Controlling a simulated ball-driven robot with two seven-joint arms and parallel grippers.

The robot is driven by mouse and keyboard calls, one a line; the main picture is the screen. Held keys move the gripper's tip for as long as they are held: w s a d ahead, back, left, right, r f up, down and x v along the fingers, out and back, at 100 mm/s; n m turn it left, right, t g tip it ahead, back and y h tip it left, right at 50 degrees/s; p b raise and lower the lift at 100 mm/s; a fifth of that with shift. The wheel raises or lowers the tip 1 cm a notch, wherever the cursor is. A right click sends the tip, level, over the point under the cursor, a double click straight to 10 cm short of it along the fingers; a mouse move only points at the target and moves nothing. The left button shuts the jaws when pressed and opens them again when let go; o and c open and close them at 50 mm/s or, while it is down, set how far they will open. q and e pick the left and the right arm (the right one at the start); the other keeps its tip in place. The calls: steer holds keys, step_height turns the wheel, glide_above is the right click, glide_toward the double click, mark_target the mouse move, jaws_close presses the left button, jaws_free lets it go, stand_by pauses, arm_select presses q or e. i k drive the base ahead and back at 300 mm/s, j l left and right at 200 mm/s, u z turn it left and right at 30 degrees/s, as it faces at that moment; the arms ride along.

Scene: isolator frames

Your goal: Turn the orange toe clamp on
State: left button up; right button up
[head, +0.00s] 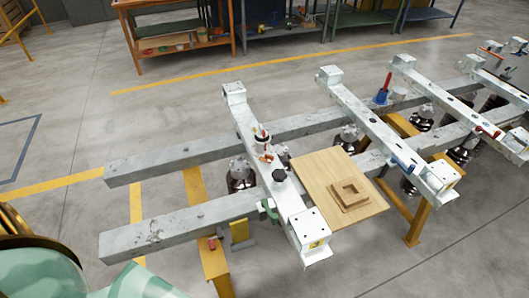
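Another orange bar (491,52) shows far off at the upper right, also too small to identify. Neither of my grippers is in view.
White crossbeams lie over two long grey beams (180,155). A wooden board (318,170) with a square frame (349,194) lies beside the nearest crossbeam. A black knob (279,175), green clamp (270,209) and red-handled blue clamp (381,97) are nearby.

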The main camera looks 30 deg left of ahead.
mark_target(268, 158)
steer(key=i+l+u, duration=0.15)
steer(key=u, duration=0.25)
steer(key=i+l+u, duration=0.1)
steer(key=l+u, duration=0.3)
